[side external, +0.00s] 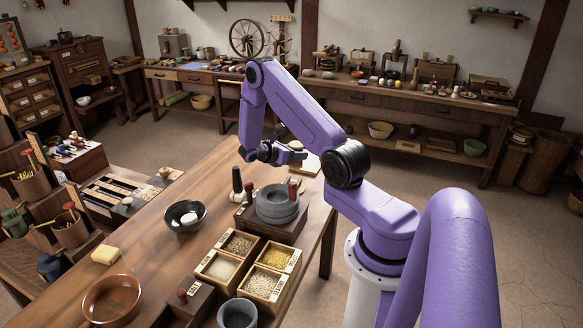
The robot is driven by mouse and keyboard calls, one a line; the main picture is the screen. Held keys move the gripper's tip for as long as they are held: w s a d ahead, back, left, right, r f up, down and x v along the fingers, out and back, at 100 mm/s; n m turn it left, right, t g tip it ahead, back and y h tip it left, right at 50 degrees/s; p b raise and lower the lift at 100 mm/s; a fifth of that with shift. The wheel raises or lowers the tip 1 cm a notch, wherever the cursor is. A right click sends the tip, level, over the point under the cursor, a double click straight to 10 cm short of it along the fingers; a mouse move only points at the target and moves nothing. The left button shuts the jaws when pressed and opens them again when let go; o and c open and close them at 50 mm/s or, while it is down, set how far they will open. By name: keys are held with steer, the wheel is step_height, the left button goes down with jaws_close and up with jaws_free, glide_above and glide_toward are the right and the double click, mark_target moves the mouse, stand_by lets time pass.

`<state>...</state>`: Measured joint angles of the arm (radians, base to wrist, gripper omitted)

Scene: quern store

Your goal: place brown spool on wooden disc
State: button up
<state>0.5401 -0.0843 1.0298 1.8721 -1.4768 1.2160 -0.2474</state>
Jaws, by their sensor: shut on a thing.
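My gripper (296,156) is at the far end of the wooden table, low over it, behind the grey stone quern. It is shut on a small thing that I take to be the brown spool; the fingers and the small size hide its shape. A pale flat piece (311,165) lies on the table just right of and below my gripper. I cannot tell whether it is the wooden disc, as my arm covers part of that area. I cannot tell whether the held thing touches anything below.
The grey stone quern (277,208) with an upright red-brown handle stands close in front of my gripper. A dark bottle-like pestle (237,180), a black bowl (185,216), labelled grain boxes (217,265), a yellow block (105,254) and a brown bowl (112,300) stand nearer. The table's left middle is clear.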

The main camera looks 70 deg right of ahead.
steer(key=shift+w+d+f, duration=0.45)
steer(key=shift+d+f, duration=0.05)
steer(key=shift+f, duration=0.8)
steer(key=shift+w+d+f, duration=0.4)
steer(key=shift+d+f, duration=0.05)
steer(key=shift+f, duration=0.8)
steer(key=shift+w+d+f, duration=0.45)
steer(key=shift+d+f, duration=0.05)
steer(key=shift+f, duration=0.8)
steer(key=shift+f, duration=0.6)
steer(key=o, duration=1.1)
steer(key=shift+c, duration=0.2)
